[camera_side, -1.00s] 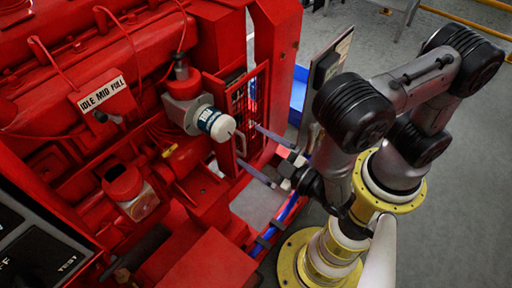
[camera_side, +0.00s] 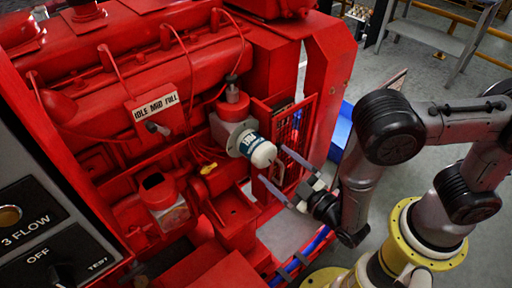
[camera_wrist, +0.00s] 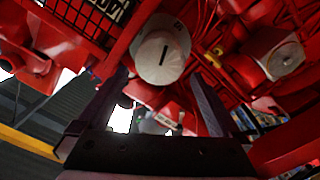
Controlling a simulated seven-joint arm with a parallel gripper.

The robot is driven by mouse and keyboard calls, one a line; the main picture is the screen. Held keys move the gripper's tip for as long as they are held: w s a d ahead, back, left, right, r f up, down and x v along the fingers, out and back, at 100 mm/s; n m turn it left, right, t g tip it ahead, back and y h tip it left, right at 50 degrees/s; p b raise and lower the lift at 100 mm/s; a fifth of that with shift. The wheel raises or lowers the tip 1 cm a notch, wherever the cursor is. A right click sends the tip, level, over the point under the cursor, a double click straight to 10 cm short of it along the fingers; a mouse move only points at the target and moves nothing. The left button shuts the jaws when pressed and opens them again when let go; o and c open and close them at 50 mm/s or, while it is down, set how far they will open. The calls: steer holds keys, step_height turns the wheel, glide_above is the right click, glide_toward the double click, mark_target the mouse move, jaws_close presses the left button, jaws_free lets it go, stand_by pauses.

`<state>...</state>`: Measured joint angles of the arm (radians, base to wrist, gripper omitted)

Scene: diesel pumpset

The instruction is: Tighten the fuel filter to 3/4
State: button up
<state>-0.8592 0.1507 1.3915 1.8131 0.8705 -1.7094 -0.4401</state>
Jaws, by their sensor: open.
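The fuel filter (camera_side: 258,150) is a white canister with a dark label band, mounted sideways on a grey head on the red engine. In the wrist view its round white end cap (camera_wrist: 160,55) faces me and carries a dark line mark, roughly upright and slightly tilted. My gripper (camera_side: 284,172) is open, its two fingers pointing toward the filter's end. In the wrist view the gripper (camera_wrist: 160,95) shows a finger on each side, below the cap. The fingertips are near the filter, but I cannot tell any contact. Nothing is between the fingers.
A red mesh guard (camera_side: 287,130) stands right behind the filter. A throttle lever (camera_side: 157,128) sits under the IDLE MID FULL plate (camera_side: 155,107). A control panel (camera_side: 45,225) is at the lower left. Blue hoses (camera_side: 315,243) run below my gripper.

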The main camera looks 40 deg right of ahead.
mark_target(256, 148)
steer(key=w, duration=0.9)
steer(key=shift+s, duration=0.1)
steer(key=c, duration=1.1)
steer(key=shift+m, duration=0.8)
steer(key=o, duration=1.1)
